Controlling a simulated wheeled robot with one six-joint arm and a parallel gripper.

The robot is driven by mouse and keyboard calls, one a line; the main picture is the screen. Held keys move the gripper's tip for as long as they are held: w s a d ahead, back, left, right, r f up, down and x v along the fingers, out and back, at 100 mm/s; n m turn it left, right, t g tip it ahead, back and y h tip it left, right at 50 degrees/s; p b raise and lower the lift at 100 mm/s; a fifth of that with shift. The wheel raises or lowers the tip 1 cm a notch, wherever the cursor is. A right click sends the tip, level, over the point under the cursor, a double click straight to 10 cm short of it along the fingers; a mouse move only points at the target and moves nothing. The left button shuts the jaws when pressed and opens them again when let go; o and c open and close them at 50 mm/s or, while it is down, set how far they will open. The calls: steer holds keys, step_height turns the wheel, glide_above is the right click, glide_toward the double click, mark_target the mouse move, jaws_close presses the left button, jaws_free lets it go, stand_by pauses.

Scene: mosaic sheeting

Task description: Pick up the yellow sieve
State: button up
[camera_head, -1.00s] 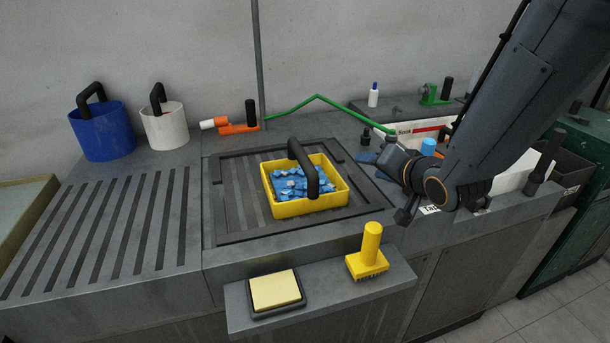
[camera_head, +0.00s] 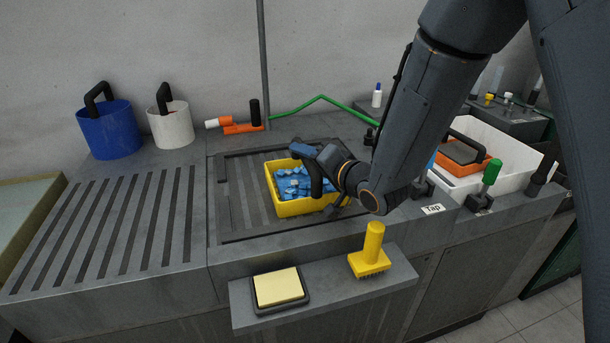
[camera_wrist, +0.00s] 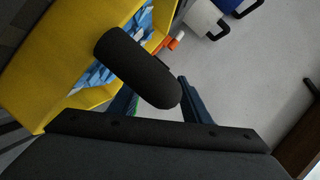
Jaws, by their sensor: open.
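The yellow sieve (camera_head: 298,208) sits on the slotted recess of the grey counter, with blue pieces (camera_head: 288,186) inside and a black arched handle over it. In the wrist view, the yellow wall (camera_wrist: 45,75) fills the left side, and the black handle (camera_wrist: 138,66) reaches between my finger tips. My gripper (camera_head: 322,178) is open at the right side of the sieve, its fingers on either side of the handle. In the wrist view, the gripper (camera_wrist: 156,98) shows a gap on the handle's right side. Contact cannot be told. My wrist hides part of the sieve's right side.
A blue bucket (camera_head: 108,135) and a white bucket (camera_head: 170,128) stand at the back left. An orange tool (camera_head: 240,128) and a green hose (camera_head: 320,98) lie behind. A yellow brush (camera_head: 372,258) and a sponge tray (camera_head: 279,288) are on the front shelf. A white basin (camera_head: 505,150) is right.

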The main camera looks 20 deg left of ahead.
steer(key=shift+w+a+f, duration=0.1)
steer(key=shift+w+a, duration=0.1)
jaws_close()
stand_by(0.3)
